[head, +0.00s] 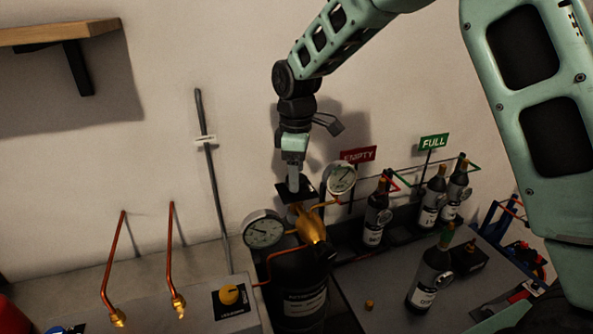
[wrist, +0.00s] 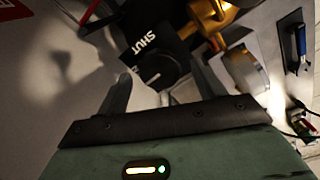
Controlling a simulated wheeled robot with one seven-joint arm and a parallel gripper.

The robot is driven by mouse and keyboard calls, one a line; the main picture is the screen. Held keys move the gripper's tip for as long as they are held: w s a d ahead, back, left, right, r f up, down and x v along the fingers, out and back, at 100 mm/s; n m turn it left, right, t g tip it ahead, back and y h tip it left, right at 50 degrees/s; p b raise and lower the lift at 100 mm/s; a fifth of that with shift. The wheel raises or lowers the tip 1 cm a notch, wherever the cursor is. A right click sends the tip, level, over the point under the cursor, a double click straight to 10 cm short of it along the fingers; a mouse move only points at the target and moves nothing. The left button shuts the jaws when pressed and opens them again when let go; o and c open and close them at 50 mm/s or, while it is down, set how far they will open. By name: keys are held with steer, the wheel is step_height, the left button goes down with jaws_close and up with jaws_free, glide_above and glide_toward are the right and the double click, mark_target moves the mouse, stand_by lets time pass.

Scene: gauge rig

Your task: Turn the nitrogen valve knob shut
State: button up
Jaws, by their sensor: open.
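The black gas cylinder (head: 300,285) stands at the lower middle of the head view, with a brass regulator (head: 312,226) on top. A black plate (head: 289,193) sits at its top; in the wrist view the plate (wrist: 142,38) carries the white word SHUT. The dark round valve knob (wrist: 158,70) shows beside that word, with a pale mark on its face. My gripper (head: 293,184) points down over the plate. In the wrist view my gripper (wrist: 160,84) is open, with a finger on either side of the knob. I cannot tell whether the fingers touch it.
Two dial gauges, one at left (head: 264,229) and one at right (head: 342,179), flank the regulator closely. Several bottles stand right, near EMPTY (head: 358,155) and FULL (head: 434,142) signs.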

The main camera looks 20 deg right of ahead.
steer(key=shift+f, duration=0.6)
steer(key=c, duration=1)
